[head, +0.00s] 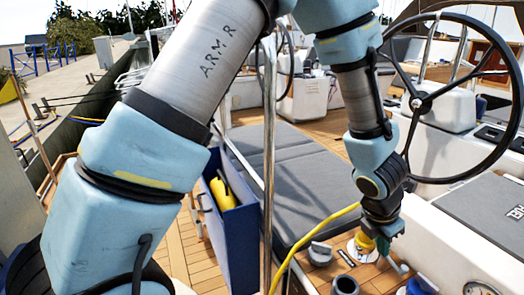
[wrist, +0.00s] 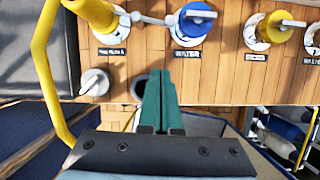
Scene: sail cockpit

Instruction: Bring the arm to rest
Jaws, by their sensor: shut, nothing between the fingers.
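My gripper (head: 384,247) hangs pointing down at the end of my bent arm, low over the wooden panel on the right side of the head view. In the wrist view my gripper (wrist: 160,75) shows two green fingers pressed together, with nothing between them. The fingertips lie over the plank panel (wrist: 215,80), near a dark round opening (wrist: 139,84). I cannot tell whether the tips touch the panel.
A yellow cable (wrist: 41,60) runs to a yellow plug (wrist: 96,12) beside my gripper. A blue knob (wrist: 196,20), a yellow knob (wrist: 273,27) and a grey cap (wrist: 94,82) are close by. A black steering wheel (head: 507,78) and a steel pole (head: 268,170) flank my forearm.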

